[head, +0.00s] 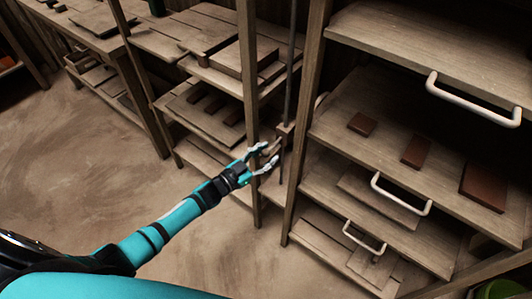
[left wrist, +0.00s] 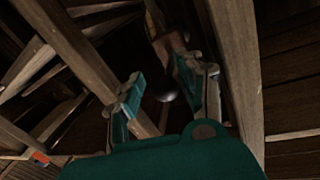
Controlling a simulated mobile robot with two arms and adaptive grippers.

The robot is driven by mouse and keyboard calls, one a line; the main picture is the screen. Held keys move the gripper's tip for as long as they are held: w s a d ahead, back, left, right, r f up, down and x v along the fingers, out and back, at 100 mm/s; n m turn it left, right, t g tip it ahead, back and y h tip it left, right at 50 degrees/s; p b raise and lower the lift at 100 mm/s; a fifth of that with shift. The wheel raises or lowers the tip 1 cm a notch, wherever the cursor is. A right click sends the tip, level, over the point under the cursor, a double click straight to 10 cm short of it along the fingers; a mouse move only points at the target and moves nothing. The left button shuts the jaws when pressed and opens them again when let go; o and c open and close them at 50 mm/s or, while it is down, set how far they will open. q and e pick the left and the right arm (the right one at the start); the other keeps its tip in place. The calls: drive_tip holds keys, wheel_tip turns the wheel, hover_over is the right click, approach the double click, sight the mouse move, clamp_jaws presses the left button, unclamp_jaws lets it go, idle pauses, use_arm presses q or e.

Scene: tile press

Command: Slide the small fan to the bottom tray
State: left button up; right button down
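My left gripper (head: 265,158) reaches in from the left, its fingers apart beside a wooden post and a thin dark vertical rod (head: 290,70). In the left wrist view the two fingers (left wrist: 158,95) are spread, with a small rounded grey thing (left wrist: 168,97) showing between them. I cannot tell whether they touch it. The lowest handled tray (head: 330,232) is at the lower right, with a pale curved handle (head: 364,237). I cannot make out a small fan in either view. My right gripper is not in view.
Higher handled trays stand above; one carries reddish-brown tiles (head: 415,151). A small wooden block (head: 286,128) sits on the rod. Wooden posts (head: 248,90) stand close to my left gripper. Shelves with boards (head: 205,110) are behind. The floor (head: 80,150) at left is clear.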

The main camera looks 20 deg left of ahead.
use_arm(q)
drive_tip(key=shift+o, duration=0.7)
drive_tip(key=shift+w+r, duration=0.1)
drive_tip(key=shift+r, duration=0.1)
drive_tip(key=v, duration=1.2)
